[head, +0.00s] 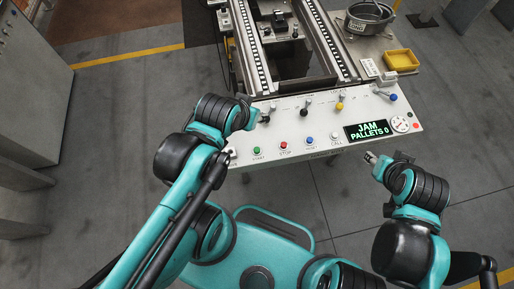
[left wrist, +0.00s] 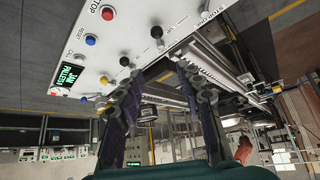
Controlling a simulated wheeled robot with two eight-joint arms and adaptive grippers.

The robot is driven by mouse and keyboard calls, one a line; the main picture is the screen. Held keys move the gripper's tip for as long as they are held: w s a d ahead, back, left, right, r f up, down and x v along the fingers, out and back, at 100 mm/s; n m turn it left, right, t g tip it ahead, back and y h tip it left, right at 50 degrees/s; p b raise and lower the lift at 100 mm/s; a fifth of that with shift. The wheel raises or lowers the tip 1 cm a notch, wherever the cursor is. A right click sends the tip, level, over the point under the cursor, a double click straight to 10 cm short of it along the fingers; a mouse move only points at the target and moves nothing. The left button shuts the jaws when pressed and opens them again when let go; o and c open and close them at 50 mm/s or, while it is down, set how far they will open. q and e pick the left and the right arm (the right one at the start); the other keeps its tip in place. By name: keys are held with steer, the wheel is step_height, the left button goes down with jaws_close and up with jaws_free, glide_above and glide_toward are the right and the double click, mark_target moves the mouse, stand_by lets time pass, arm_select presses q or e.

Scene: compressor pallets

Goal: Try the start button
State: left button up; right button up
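The green start button (head: 257,150) sits at the left end of the button row on the white control panel (head: 300,128) in the head view, with a START label below it. It is out of frame in the left wrist view. My left gripper (head: 262,118) is above the panel's left part, beyond the start button and apart from it. In the left wrist view its two fingers (left wrist: 160,72) are spread with nothing between them. My right gripper (head: 372,158) is off the panel's front edge, below the display; its fingers are too small to read.
Red stop (head: 283,145), blue reset (head: 310,140) and white call (head: 335,135) buttons continue the row. The display (head: 366,130) reads "JAM PALLETS 0". Levers (head: 306,112) stand behind the buttons, before the conveyor rails (head: 327,45). A yellow tray (head: 401,61) is at right.

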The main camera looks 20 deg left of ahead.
arm_select(q)
jaws_close()
stand_by(1.0)
